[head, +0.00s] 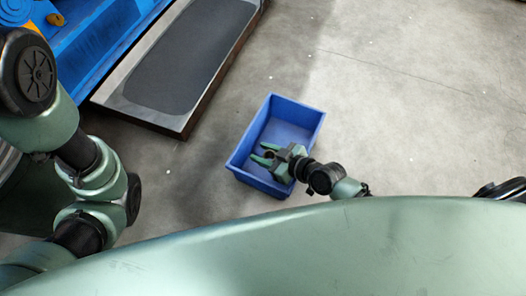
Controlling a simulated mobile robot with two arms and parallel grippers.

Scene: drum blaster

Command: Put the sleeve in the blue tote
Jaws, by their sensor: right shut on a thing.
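The blue tote (312,122) stands on the concrete floor near the middle of the head view, open at the top and turned at an angle. My right gripper (264,156) is over the near part of the tote, its green fingers pointing left. It is shut on a small brownish thing (269,153), which I take to be the sleeve; it is mostly hidden between the fingers. I cannot tell how far above the tote's floor it is. My left arm shows at the left, but its gripper is not in view.
A low metal-framed platform with a dark mat (187,57) lies at the upper left, apart from the tote. A blue machine (85,45) stands beyond it at the left edge. The floor right of the tote is clear.

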